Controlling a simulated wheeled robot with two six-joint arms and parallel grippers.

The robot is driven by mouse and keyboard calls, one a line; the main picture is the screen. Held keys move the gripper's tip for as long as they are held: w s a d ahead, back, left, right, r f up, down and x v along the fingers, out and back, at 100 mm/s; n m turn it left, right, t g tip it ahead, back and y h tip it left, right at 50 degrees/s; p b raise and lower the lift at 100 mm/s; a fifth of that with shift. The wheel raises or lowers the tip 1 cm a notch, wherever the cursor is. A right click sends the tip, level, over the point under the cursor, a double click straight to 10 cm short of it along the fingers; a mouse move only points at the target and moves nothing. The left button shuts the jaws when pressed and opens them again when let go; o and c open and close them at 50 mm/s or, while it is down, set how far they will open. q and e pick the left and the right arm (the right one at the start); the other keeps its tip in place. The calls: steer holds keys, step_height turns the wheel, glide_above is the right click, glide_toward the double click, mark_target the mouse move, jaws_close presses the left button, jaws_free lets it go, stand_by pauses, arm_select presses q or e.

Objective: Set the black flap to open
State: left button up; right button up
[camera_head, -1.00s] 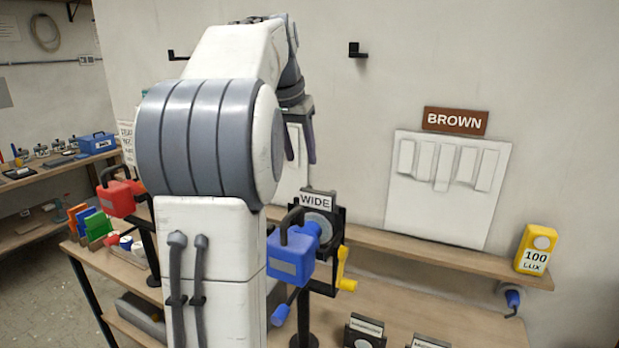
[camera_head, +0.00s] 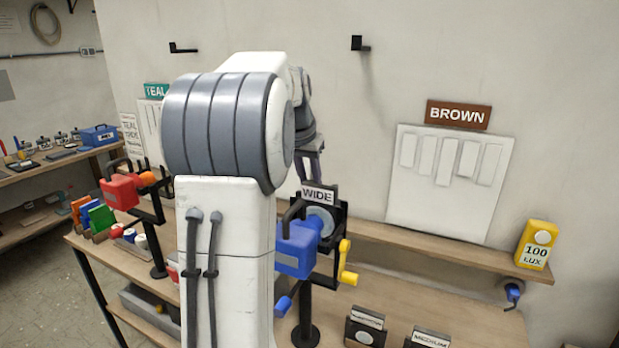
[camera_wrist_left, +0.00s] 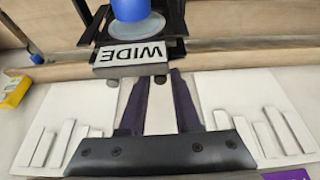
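A blue lamp (camera_head: 296,249) stands on a black post, with a black frame (camera_head: 338,212) around a pale round disc on its wall-facing side. A label reading WIDE (camera_head: 318,195) sits on top of this frame; it also shows in the left wrist view (camera_wrist_left: 133,54). I cannot tell which black part is the flap or how it is set. A yellow crank (camera_head: 348,265) is on the frame's right. My right gripper is not in view.
A shelf (camera_head: 405,247) runs along the wall under the BROWN panel (camera_head: 450,190). A yellow 100 LUX box (camera_head: 537,245) is at its right end. A red lamp (camera_head: 122,190) stands left of my arm. Small labelled black blocks (camera_head: 365,327) stand on the bench.

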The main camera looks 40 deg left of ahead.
arm_select(q)
jaws_close()
steer(key=shift+w+n, duration=0.1)
steer(key=shift+n, duration=0.3)
steer(key=n, duration=0.1)
steer(key=n+y+p, duration=0.1)
steer(key=shift+w+a+r+n+g, duration=0.1)
steer(key=shift+w+a+n+g, duration=0.05)
steer(key=shift+w+n+g, duration=0.2)
steer(key=shift+w+a+n+g+y+p, duration=0.35)
steer(key=shift+a+n+g+p, duration=0.45)
steer(key=shift+n, duration=1.3)
steer(key=shift+w+a+n+g+y+p, duration=0.4)
steer(key=shift+n+p, duration=0.65)
steer(key=shift+n, duration=1)
steer(key=shift+w+a+n+g+y+p, duration=0.15)
steer(key=shift+a+n+g+y+p, duration=0.55)
steer(key=shift+n, duration=1.4)
steer(key=shift+d+h+p, duration=0.2)
steer(key=shift+h+p, duration=0.05)
steer(key=shift+p, duration=0.05)
